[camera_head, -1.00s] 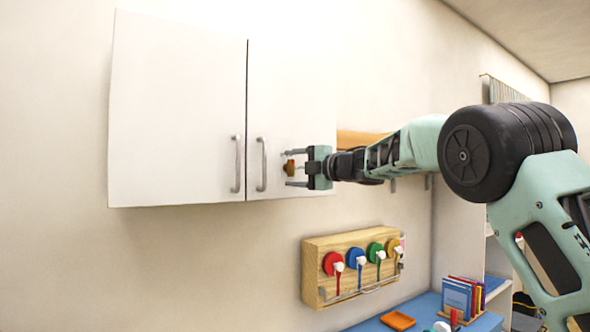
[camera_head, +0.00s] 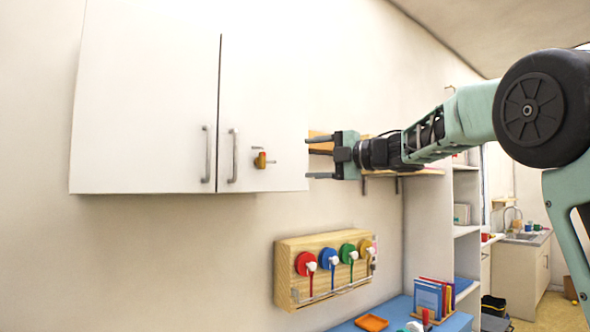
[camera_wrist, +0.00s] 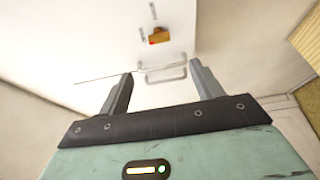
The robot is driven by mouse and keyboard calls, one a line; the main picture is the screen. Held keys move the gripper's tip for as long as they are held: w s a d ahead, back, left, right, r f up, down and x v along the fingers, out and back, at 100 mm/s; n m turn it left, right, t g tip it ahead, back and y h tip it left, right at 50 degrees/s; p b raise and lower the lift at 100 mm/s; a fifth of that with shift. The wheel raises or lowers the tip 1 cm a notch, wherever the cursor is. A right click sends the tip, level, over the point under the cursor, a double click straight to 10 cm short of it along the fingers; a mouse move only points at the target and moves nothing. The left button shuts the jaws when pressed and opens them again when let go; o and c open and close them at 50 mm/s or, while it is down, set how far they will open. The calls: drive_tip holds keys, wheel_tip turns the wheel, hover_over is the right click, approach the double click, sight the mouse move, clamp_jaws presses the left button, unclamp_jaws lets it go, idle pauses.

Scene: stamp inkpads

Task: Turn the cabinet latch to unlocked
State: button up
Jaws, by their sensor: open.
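The white cabinet (camera_head: 150,110) hangs on the wall with both doors shut. Its latch (camera_head: 261,160) is a small orange-brown knob with a red part, on the right door beside the handle. The knob looks upright in the head view, with small grey marks above and to its right. In the wrist view the latch (camera_wrist: 160,36) is ahead, beyond the fingertips, and lies sideways in the picture. My gripper (camera_head: 320,157) is open and empty, to the right of the latch and apart from it. Its two fingers also show in the wrist view (camera_wrist: 160,78).
Two bar handles, left (camera_head: 206,154) and right (camera_head: 232,156), stand out from the doors. A wooden board with coloured discs (camera_head: 330,268) is on the wall below. A wooden shelf (camera_head: 415,172) lies behind my arm. Space between gripper and latch looks clear.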

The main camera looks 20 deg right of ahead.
drive_tip(key=shift+v, duration=1.35)
drive_tip(key=shift+a, duration=0.1)
drive_tip(key=a+f+m+t+h, duration=0.2)
drive_tip(key=a+f+m+h, duration=0.2)
drive_tip(key=a+f+m, duration=0.55)
drive_tip(key=s+a+f+m+g+h, duration=0.2)
drive_tip(key=s+a+f+m, duration=0.15)
drive_tip(key=f, duration=0.35)
drive_tip(key=s+a+f+m+g+h, duration=0.2)
drive_tip(key=s+a+f+m, duration=0.15)
drive_tip(key=f, duration=0.35)
drive_tip(key=s+f+g+h, duration=0.1)
drive_tip(key=s+f+g, duration=0.3)
drive_tip(key=s, duration=0.7)
drive_tip(key=s+f+m+g+h, duration=0.1)
drive_tip(key=s+f+g, duration=0.2)
drive_tip(key=s+f, duration=0.6)
drive_tip(key=s+a+f+m+g+h, duration=0.1)
drive_tip(key=s+f+g, duration=0.3)
drive_tip(key=s, duration=1)
wheel_tip(320, 180, down, 3)
drive_tip(key=shift+r+g, duration=0.1)
drive_tip(key=shift+g, duration=0.2)
drive_tip(key=shift+w+a, duration=0.1)
drive_tip(key=shift+w, duration=0.05)
